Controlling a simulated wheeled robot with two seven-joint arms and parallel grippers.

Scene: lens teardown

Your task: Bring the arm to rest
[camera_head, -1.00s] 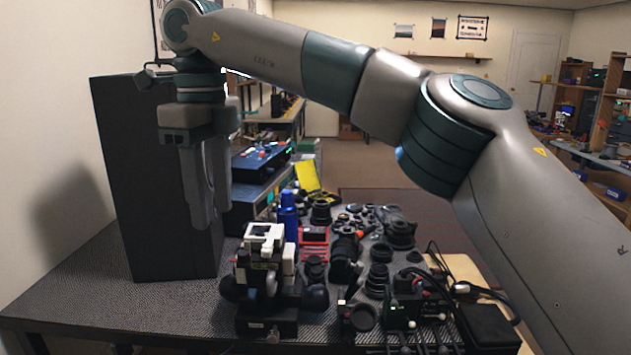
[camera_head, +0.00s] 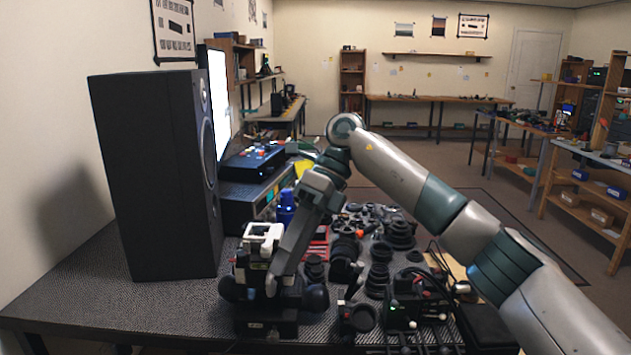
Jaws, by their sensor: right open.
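My right arm comes in from the lower right and reaches over the workbench. Its gripper (camera_head: 275,278) points down and to the left, and its jaws are open with nothing seen between them. The fingers overlap the dark device with a white top (camera_head: 263,238) in the picture; I cannot tell whether they touch it. My left arm and gripper are not in view.
A tall black speaker (camera_head: 150,180) stands at the left of the workbench (camera_head: 120,300). Black lens parts (camera_head: 398,232), a blue bottle (camera_head: 286,207) and electronics (camera_head: 415,300) crowd the middle and right. The bench's front left is bare.

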